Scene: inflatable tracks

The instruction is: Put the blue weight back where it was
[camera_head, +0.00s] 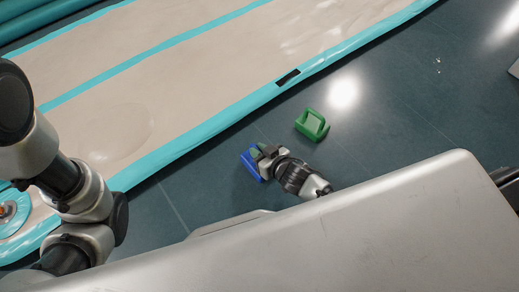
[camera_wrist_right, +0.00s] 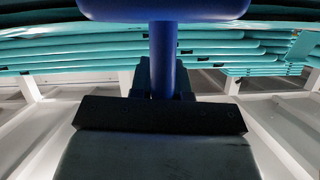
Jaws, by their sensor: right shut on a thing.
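The blue weight (camera_head: 246,162) shows in the head view beside the edge of the inflatable track, partly hidden by my right gripper (camera_head: 265,153). The gripper is shut on it. In the right wrist view, the blue weight (camera_wrist_right: 163,50) shows as an upright bar with a wide blue part above it, and my right gripper (camera_wrist_right: 163,95) closes around the bar. I cannot tell whether the weight touches the floor. My left arm shows at the left of the head view, but its gripper is out of sight.
A green weight (camera_head: 312,125) stands on the dark floor (camera_head: 400,110), up and right of my right gripper. A long beige track (camera_head: 190,70) with turquoise edges runs diagonally behind. Stacked turquoise mats (camera_wrist_right: 60,55) show in the wrist view.

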